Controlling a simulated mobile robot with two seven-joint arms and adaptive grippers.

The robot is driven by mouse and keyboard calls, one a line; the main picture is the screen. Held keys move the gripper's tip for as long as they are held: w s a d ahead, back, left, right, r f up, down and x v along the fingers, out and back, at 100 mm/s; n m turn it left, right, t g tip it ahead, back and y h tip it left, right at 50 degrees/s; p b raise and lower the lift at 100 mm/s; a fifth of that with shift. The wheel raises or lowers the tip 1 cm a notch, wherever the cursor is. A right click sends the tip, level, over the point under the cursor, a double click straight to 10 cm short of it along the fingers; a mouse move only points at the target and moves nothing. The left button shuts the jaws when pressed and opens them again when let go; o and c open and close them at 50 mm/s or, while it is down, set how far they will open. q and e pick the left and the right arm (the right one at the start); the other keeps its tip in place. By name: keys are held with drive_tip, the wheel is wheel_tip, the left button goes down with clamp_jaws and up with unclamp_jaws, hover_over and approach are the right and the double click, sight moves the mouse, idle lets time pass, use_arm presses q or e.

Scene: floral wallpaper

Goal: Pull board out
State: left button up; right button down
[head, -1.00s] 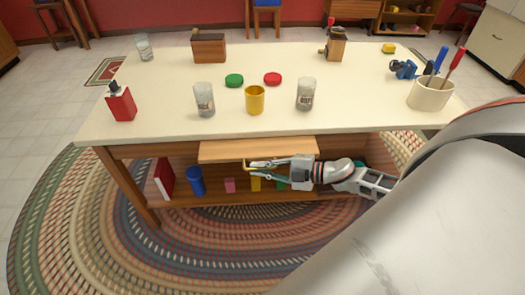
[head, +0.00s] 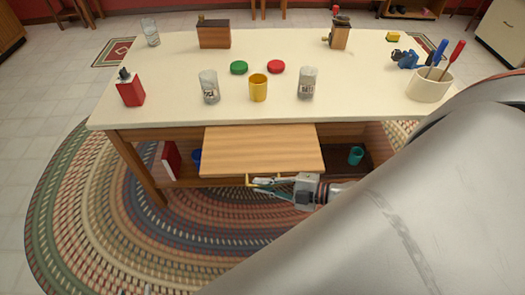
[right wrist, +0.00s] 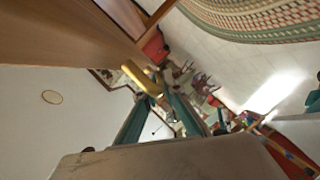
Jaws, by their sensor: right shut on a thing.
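The light wooden board (head: 262,150) sticks out from under the tabletop of the cream-topped table (head: 180,70), well forward of the table's front edge. A brass-yellow handle (head: 248,181) shows at its front edge, and the handle also shows in the right wrist view (right wrist: 143,79). My right gripper (head: 258,184) comes in from the right, below the board's front edge, with its teal fingers (right wrist: 160,98) shut on the handle.
The shelf below holds a red book (head: 171,160) and a teal cup (head: 356,155).

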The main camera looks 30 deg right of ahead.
drive_tip(key=c, duration=2.4)
unclamp_jaws()
drive_tip(key=v, duration=1.2)
drive_tip(key=shift+w+r, duration=0.1)
drive_tip(key=shift+d, duration=0.1)
